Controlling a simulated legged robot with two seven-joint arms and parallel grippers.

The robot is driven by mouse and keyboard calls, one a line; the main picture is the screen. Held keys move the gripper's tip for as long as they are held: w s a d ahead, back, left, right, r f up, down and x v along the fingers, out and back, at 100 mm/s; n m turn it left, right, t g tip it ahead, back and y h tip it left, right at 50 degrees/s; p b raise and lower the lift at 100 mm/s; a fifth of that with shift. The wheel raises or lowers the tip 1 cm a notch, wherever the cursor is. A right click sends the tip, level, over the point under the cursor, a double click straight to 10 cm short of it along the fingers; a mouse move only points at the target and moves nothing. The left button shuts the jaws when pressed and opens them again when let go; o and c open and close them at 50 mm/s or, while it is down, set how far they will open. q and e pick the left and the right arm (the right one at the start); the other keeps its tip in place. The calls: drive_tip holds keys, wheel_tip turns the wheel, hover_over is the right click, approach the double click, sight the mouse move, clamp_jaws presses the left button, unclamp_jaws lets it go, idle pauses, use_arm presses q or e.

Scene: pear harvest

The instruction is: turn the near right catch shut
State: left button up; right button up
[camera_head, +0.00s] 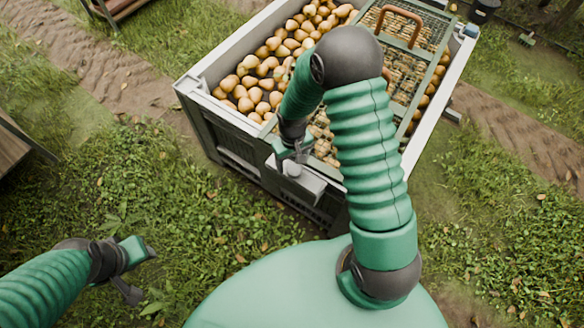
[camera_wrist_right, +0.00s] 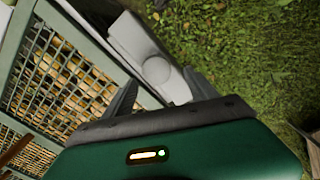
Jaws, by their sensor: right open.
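A grey catch with a round knob (camera_head: 292,169) sits at the near rim of the crate (camera_head: 190,90). In the right wrist view the catch's round pivot (camera_wrist_right: 156,70) and pale bar show just past the fingers. My right gripper (camera_head: 290,156) is open at the catch, one finger to each side of it in the wrist view (camera_wrist_right: 162,92); contact cannot be told. A mesh lid (camera_head: 408,58) with a brown handle (camera_head: 402,13) covers the crate's right part. My right arm hides part of the lid and near rim. My left gripper (camera_head: 140,272) is open and empty over the grass.
Many pears (camera_head: 262,80) fill the crate's open left part, and more show under the mesh. A dark bucket (camera_head: 484,10) stands at the far right. A wooden edge (camera_head: 20,150) shows at the left. The grass left of the crate is clear.

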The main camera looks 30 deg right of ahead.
sight(294, 169)
drive_tip(key=f, duration=0.3)
drive_tip(key=shift+s+d, duration=0.1)
drive_tip(key=shift+s, duration=0.1)
drive_tip(key=shift+s+d+f, duration=0.2)
drive_tip(key=shift+d+f, duration=0.1)
drive_tip(key=shift+f, duration=0.1)
drive_tip(key=shift+w+f, duration=0.15)
drive_tip(key=shift+w, duration=0.05)
drive_tip(key=shift+a, duration=0.3)
drive_tip(key=c, duration=0.6)
drive_tip(key=shift+s+d, duration=0.1)
clamp_jaws()
